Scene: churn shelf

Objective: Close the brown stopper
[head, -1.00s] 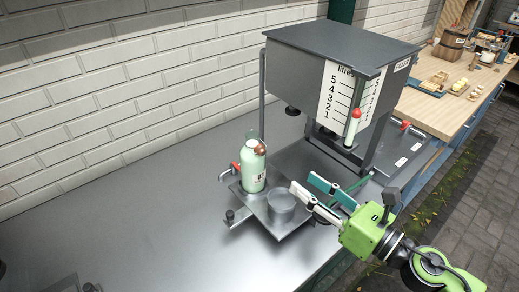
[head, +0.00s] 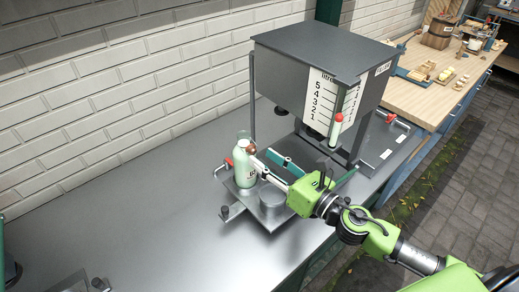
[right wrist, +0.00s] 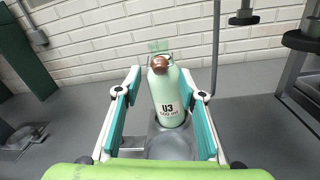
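The round brown stopper (head: 251,149) is at the top of the bottle, on the side facing my right gripper. In the right wrist view the stopper (right wrist: 161,64) hides part of the neck, so I cannot tell how it sits at the mouth. My right gripper (head: 266,163) is open and empty. Its fingers point at the bottle, which appears between them in the wrist view. My left gripper is not in view.
A grey metal cup (head: 272,196) stands on the tray below my right gripper. A grey tank with a litre scale (head: 318,100) and red float stands behind. Red-handled levers are close by. The bench (head: 130,215) at left is mostly clear.

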